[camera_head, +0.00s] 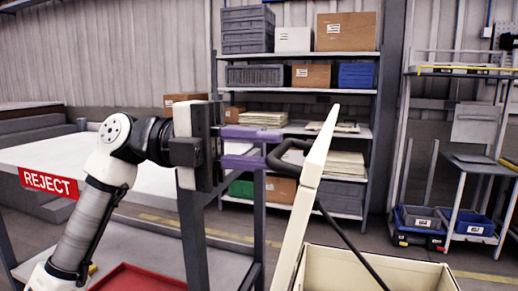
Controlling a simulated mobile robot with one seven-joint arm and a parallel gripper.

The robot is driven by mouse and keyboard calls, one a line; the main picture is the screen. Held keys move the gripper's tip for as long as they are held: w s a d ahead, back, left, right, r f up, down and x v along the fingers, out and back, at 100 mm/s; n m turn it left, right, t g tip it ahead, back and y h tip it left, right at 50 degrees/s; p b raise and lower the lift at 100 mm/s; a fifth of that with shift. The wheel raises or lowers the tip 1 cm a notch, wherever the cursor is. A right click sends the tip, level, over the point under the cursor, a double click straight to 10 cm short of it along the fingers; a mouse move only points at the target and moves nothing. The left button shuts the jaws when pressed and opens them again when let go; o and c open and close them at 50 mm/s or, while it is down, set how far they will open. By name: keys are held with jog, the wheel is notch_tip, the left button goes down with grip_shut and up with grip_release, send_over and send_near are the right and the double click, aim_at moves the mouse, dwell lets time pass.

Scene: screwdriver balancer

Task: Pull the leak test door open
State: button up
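The leak test door (313,165) is most likely the cream panel right of centre, seen nearly edge-on and leaning to the right at its top. A black loop handle (284,151) sticks out from its left side. My gripper (271,147) reaches in from the left with two purple fingers, one above the other and apart. The fingertips are at the left end of the handle. I cannot tell whether they touch it. A cream open-topped housing (400,268) sits at the lower right, partly cut off by the frame.
A black cable (345,238) runs down beside the door. A white table (45,152) with a REJECT sign (48,182) is at left, and a red tray (140,279) is low in front. Shelving (300,56) with boxes stands behind. A workbench (480,165) with blue bins is at right.

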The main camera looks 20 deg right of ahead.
jog(key=shift+o, duration=1.2)
jog(key=shift+a, duration=0.1)
jog(key=b+v, duration=0.2)
jog(key=v, duration=1.1)
jog(key=shift+w+a, duration=0.25)
